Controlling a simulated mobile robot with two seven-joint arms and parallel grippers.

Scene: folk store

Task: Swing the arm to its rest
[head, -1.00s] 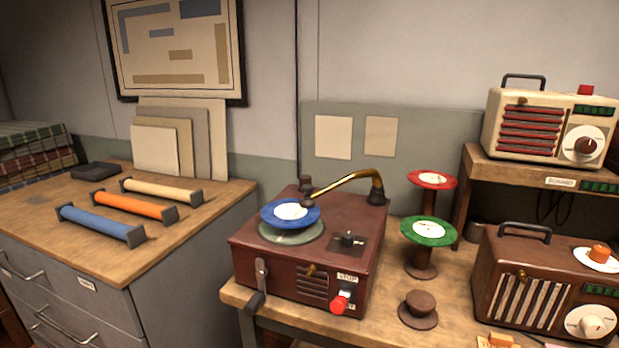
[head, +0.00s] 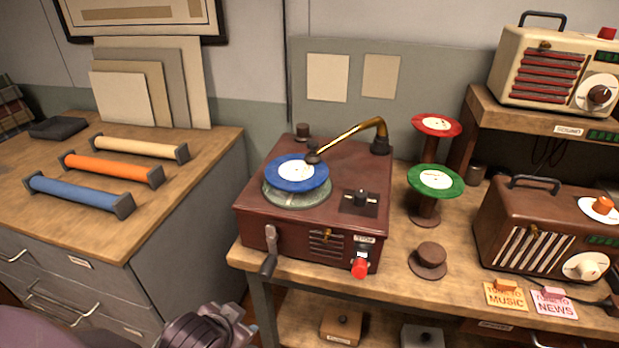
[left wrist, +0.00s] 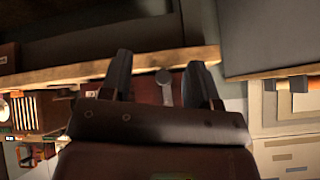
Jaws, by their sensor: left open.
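The record player (head: 285,222) is a dark red-brown box on the wooden bench. Its brass arm (head: 350,132) runs from a dark pivot at the back right corner, and its dark head (head: 312,157) is over the right edge of a blue record (head: 295,173) on the turntable (head: 297,197). I cannot tell whether the head touches the record. A small dark post (head: 302,131) stands at the back, and a dark fitting (head: 361,198) is at the right. My left gripper (head: 228,325) is low in front of the player; its open, empty fingers show in the left wrist view (left wrist: 160,68). My right gripper is out of view.
A crank (head: 269,250) and a red knob (head: 360,268) stick out of the player's front. Green (head: 436,180) and red (head: 437,125) discs on stands are close on its right. A brown radio (head: 545,230) is farther right. The cabinet (head: 190,200) is left.

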